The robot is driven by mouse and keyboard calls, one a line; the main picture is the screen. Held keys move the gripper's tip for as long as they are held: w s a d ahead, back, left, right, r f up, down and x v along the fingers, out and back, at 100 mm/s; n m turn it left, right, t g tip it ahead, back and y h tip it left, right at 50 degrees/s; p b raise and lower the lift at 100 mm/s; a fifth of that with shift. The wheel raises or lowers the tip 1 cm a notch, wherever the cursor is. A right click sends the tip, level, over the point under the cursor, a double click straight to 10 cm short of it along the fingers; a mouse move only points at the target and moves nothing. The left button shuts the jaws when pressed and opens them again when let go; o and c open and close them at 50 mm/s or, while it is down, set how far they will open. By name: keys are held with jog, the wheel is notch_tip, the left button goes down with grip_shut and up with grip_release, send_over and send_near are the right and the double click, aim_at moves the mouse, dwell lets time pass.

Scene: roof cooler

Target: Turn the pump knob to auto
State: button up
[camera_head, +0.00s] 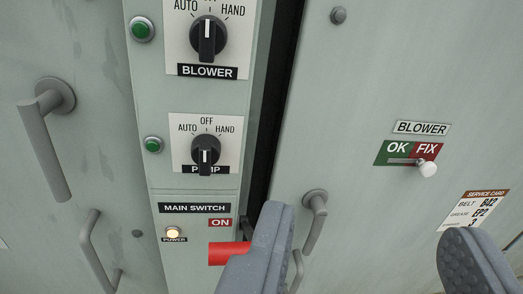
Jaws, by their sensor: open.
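The pump knob (206,150) is a black rotary knob on a white plate marked AUTO, OFF and HAND, with a PUMP label partly behind it. Its handle stands about vertical, in line with OFF at the top; AUTO is at upper left. My gripper (365,220) is open and empty, its grey fingers wide apart at the bottom of the view. The left finger is below and right of the pump knob, apart from it in the picture. The right finger is at the lower right edge.
The blower knob (207,38) is above the pump knob. A red main switch handle (228,254) is below, partly behind my left finger. Door handles (46,140) stick out at left, another (315,222) at right. A blower OK/FIX slider (408,154) is on the right door.

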notch_tip(320, 180, down, 4)
jog(key=w+a+n+y+p, duration=0.1)
jog(key=n+y+p, duration=0.1)
jog(key=y+p, duration=0.3)
jog(key=y, duration=0.2)
send_near(205, 162)
jog(key=shift+n, duration=0.4)
jog(key=p+x, duration=0.3)
jog(key=x, duration=0.6)
jog(key=shift+w+a, duration=0.1)
jog(key=shift+w, duration=0.25)
jog(key=c, duration=1)
